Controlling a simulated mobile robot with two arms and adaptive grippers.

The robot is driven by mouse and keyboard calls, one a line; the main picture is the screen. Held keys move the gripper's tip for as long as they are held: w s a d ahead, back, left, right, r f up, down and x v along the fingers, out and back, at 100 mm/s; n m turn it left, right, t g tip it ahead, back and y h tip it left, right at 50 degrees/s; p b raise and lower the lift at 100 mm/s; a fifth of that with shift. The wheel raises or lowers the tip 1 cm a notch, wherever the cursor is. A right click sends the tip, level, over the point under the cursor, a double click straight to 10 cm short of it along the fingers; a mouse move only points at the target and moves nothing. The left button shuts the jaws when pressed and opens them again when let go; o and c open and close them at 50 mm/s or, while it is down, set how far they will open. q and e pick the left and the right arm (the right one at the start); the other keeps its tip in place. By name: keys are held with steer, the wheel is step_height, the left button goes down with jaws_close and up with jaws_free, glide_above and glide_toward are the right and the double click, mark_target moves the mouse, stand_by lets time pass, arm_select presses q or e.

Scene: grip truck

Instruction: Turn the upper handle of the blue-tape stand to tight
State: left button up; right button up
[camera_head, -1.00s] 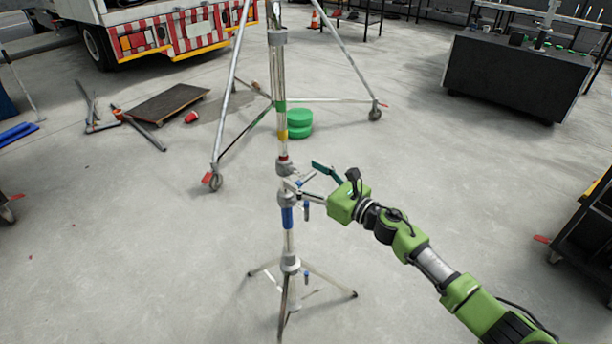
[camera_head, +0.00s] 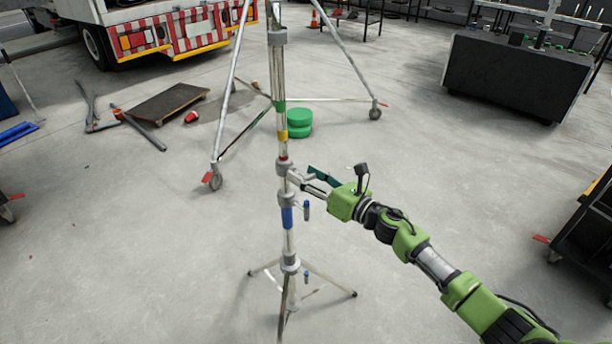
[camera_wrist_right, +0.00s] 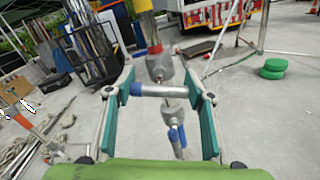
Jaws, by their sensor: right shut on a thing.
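The slim metal stand with blue tape (camera_head: 287,218) stands upright at the middle of the head view on spread legs. Its upper handle lies level in the right wrist view (camera_wrist_right: 160,91), a grey bar with a blue end, below a grey collar (camera_wrist_right: 159,67). My right gripper (camera_head: 303,183) is at the stand's right side, just above the blue tape. In the wrist view its teal pads (camera_wrist_right: 160,95) are on either side of the handle, shut on its two ends. A lower handle with a blue grip (camera_wrist_right: 177,137) hangs below. My left gripper is out of view.
A larger wheeled tripod (camera_head: 215,180) stands behind the stand. Green discs (camera_head: 299,123), a dark board (camera_head: 168,104) and a truck (camera_head: 165,30) are farther back. A dark cart (camera_head: 590,235) is at the right. The floor around the stand is mostly clear.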

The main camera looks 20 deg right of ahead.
steer(key=m, duration=0.3)
steer(key=m+p, duration=0.1)
steer(key=m, duration=0.2)
steer(key=shift+w+d+f, duration=0.1)
steer(key=shift+w+d, duration=0.05)
steer(key=shift+d, duration=0.05)
steer(key=m+p, duration=0.1)
steer(key=m, duration=0.5)
steer(key=shift+f, duration=0.2)
steer(key=shift+m, duration=0.3)
steer(key=o, duration=1.1)
steer(key=shift+o, duration=0.2)
steer(key=shift+d, duration=0.1)
steer(key=v, duration=1.2)
